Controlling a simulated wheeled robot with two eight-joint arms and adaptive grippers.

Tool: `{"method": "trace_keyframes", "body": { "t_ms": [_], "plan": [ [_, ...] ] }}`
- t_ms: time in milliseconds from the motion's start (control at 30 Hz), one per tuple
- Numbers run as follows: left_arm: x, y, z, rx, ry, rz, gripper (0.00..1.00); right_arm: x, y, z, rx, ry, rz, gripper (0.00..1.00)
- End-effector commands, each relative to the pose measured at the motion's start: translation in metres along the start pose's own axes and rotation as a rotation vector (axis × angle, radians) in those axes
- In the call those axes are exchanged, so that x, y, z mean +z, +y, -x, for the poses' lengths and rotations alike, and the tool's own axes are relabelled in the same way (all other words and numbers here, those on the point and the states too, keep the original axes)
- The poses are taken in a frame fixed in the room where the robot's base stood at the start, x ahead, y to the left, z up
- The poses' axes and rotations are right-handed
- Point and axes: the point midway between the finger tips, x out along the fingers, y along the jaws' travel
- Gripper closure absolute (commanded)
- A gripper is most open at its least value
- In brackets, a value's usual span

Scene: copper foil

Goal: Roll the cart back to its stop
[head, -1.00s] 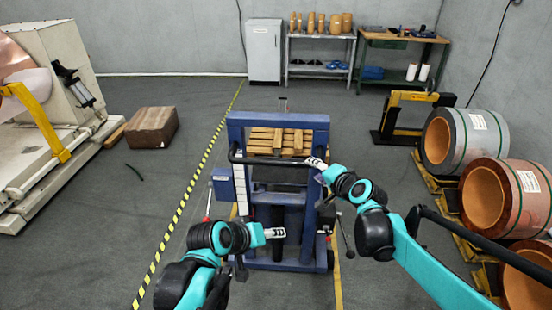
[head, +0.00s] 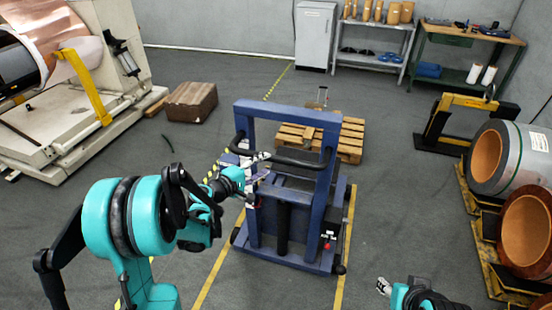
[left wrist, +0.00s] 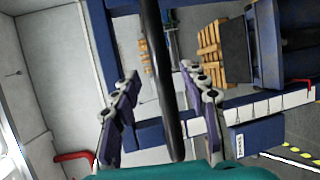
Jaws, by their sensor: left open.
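The blue cart (head: 288,181) stands upright on the floor in the head view, with a black push handle (head: 300,162) across its near side. My left gripper (head: 262,170) is at the left part of the handle. In the left wrist view, the black handle bar (left wrist: 163,80) passes between the two spread fingers of my left gripper (left wrist: 160,105), which is open around it. My right gripper (head: 383,287) is low at the bottom edge, apart from the cart; its finger opening is too small to judge. I cannot pick out the cart's stop.
A wooden pallet (head: 350,140) lies on the floor just beyond the cart. Yellow floor lines (head: 345,245) run on both sides of it. Copper coils (head: 490,158) on yellow stands are at right.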

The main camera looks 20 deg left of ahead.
Motion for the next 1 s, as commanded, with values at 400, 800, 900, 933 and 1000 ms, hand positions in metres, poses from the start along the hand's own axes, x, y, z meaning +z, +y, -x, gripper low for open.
{"method": "trace_keyframes", "body": {
  "t_ms": [400, 800, 900, 933, 1000],
  "plan": [
    [0.001, -0.001, -0.062, -0.002, -0.002, -0.002, 0.56, 0.009, -0.001, -0.013, -0.002, 0.002, -0.002, 0.56],
    [0.001, 0.000, -0.067, -0.002, -0.001, -0.003, 0.69, 0.009, -0.001, -0.014, -0.003, 0.002, -0.003, 0.56],
    [0.001, 0.000, -0.067, -0.002, -0.001, -0.003, 0.95, 0.009, -0.001, -0.014, -0.003, 0.002, -0.003, 0.56],
    [0.001, 0.000, -0.067, -0.002, -0.001, -0.003, 1.00, 0.009, -0.001, -0.014, -0.003, 0.002, -0.003, 0.56],
    [0.001, 0.000, -0.067, -0.002, -0.001, -0.003, 1.00, 0.009, -0.001, -0.014, -0.003, 0.002, -0.003, 0.56]
  ]
}}
